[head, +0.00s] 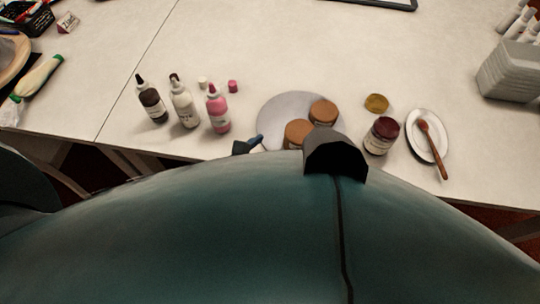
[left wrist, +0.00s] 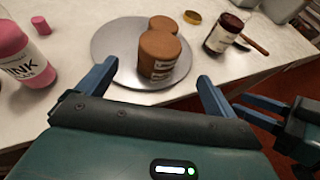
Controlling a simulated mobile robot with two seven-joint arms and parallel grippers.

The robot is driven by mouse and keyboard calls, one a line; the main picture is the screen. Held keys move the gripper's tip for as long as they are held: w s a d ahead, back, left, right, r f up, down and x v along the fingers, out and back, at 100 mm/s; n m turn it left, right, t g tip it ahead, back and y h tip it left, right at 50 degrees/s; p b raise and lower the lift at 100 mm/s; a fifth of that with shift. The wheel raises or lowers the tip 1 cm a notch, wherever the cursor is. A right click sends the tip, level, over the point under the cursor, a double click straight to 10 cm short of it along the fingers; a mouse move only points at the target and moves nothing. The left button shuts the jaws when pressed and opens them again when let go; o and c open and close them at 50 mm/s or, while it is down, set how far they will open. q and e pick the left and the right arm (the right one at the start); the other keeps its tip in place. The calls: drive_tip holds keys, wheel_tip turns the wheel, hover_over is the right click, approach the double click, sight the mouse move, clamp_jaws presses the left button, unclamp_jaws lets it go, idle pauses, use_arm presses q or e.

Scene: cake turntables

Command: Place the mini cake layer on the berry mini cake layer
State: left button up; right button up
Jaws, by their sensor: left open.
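Two brown mini cake layers stand apart from the table on a round grey turntable (head: 272,108). I cannot tell which is the berry layer. My left gripper (left wrist: 157,72) is open and empty, its blue fingers on either side of the nearer layer and short of it. In the head view, my arm hides most of that gripper.
A pink bottle (head: 218,110) and two other bottles stand left. The table's front edge is close.

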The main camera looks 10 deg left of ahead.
use_arm(q)
drive_tip(key=s+a+f+m+y, duration=0.1)
drive_tip(key=s+a+f+m, duration=0.1)
drive_tip(key=m, duration=0.9)
drive_tip(key=s+a+f+m+g+y, duration=0.1)
drive_tip(key=a+m, duration=0.3)
drive_tip(key=m, duration=0.7)
drive_tip(key=s+a+f+m+y, duration=0.1)
drive_tip(key=s+a+f+m, duration=0.2)
drive_tip(key=m, duration=0.8)
drive_tip(key=shift+s+a+f+g, duration=0.15)
drive_tip(key=shift+a+f+g, duration=0.15)
drive_tip(key=shift+a+f, duration=0.15)
drive_tip(key=shift+r, duration=0.1)
